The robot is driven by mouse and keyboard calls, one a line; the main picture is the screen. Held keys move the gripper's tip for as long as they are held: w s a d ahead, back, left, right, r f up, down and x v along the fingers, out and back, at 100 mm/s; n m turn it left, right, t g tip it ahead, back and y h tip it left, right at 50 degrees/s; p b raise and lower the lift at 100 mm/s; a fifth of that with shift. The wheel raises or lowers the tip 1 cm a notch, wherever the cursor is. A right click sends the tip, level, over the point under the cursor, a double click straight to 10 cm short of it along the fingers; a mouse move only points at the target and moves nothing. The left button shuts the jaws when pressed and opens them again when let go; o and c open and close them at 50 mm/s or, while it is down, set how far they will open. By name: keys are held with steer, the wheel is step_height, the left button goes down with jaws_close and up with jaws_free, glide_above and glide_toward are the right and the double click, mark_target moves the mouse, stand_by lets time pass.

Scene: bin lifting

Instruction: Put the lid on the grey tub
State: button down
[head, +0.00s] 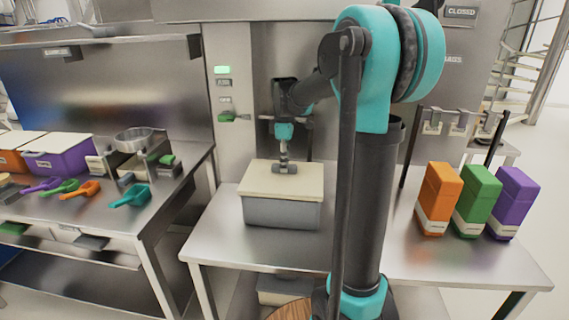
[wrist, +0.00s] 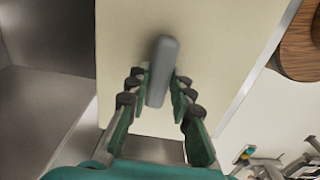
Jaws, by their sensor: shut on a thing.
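The cream lid (head: 258,177) lies flat over the grey tub (head: 282,213) on the steel table, lined up with its rim. I cannot tell if a thin gap is left between lid and tub. My gripper (head: 284,167) points down at the middle of the lid, shut on its grey handle. In the wrist view, the two green fingers of my gripper (wrist: 158,88) stand on either side of the grey handle (wrist: 162,62), with the cream lid (wrist: 220,50) below. The inside of the tub is hidden.
Orange (head: 438,199), green (head: 477,198) and purple (head: 513,203) boxes stand at the table's right. The left bench holds an orange tub, a purple tub (head: 62,160), colored scoops and a metal pot (head: 134,138). The table (head: 222,245) is bare left of the grey tub.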

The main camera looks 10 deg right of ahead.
steer(key=shift+f, duration=0.85)
stand_by(1.1)
steer(key=c, duration=0.7)
jaws_free()
steer(key=shift+r, duration=3.55)
steer(key=shift+c, duration=0.4)
jaws_close()
